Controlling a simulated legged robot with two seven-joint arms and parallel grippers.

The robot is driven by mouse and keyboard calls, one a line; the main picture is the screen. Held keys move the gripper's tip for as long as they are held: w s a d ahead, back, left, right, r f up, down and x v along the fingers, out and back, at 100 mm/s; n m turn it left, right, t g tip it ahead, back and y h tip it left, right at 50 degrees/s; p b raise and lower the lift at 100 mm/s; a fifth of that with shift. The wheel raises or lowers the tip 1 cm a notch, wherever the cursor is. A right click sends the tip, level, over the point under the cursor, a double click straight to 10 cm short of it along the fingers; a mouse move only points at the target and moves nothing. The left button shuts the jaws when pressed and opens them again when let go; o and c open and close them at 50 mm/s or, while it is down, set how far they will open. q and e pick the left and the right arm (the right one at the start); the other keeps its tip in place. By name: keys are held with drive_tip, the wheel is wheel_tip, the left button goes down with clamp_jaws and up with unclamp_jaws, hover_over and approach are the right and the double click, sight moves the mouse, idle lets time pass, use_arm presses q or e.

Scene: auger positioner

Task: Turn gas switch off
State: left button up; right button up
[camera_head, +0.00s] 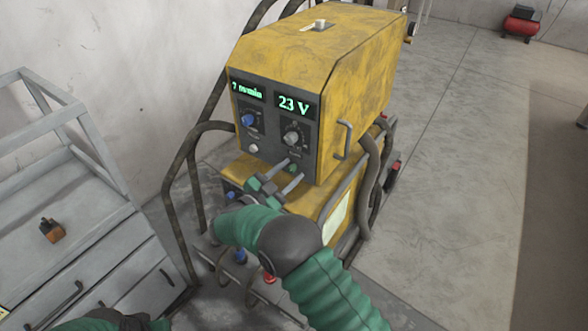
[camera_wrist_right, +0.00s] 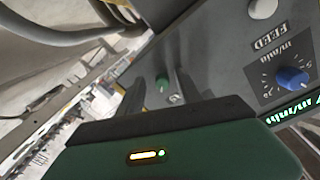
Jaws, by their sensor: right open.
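The yellow welding machine (camera_head: 345,75) stands upright with its dark control panel (camera_head: 270,125) facing me. Only a green and dark piece of my left arm shows at the bottom left.
A bent handle (camera_head: 344,140) juts out right. A grey drawer cart (camera_head: 95,270) stands left. Floor at right is clear.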

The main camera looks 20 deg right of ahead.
drive_tip(key=shift+s+d, duration=0.1)
drive_tip(key=shift+a+r, duration=0.1)
drive_tip(key=shift+a, duration=0.5)
drive_tip(key=c, duration=0.7)
clamp_jaws()
use_arm(q)
drive_tip(key=shift+s+a, duration=0.1)
drive_tip(key=shift+a, duration=0.3)
use_arm(e)
drive_tip(key=shift+d, duration=0.2)
